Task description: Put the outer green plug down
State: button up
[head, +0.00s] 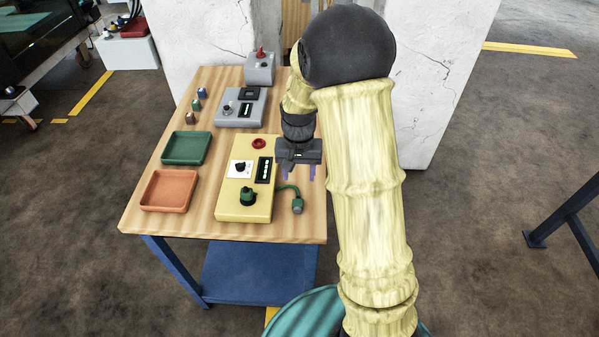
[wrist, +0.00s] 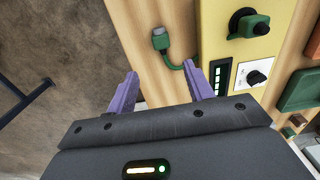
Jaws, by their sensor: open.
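A green plug with a grey end (head: 297,206) lies on the wooden table top (head: 190,225), just right of the yellow box (head: 230,213). A short green cable (head: 286,187) runs from it to the box's right side. My gripper (head: 298,174) is open and empty, behind the plug in the head view. In the wrist view the plug (wrist: 161,40) shows beyond the two purple fingertips (wrist: 162,70), apart from both, with nothing between them. A second green plug or knob (head: 248,196) sits on the front of the box's top; it also shows in the wrist view (wrist: 253,25).
The box also carries a red button (head: 259,143), a black dial (head: 240,167) and a green-lit strip (head: 263,170). Green (head: 186,148) and orange (head: 169,190) trays stand to the left. Grey boxes (head: 239,107) and several small pegs (head: 196,105) are behind. The table's right edge is close to the plug.

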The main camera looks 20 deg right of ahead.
jog(key=s+r+n+t, duration=0.1)
jog(key=s+r, duration=0.2)
jog(key=s, duration=0.4)
jog(key=s+r+n+t, duration=0.1)
jog(key=s+r+n, duration=0.1)
jog(key=s, duration=0.6)
jog(key=shift+r+n+t, duration=0.3)
jog(key=shift+r, duration=0.3)
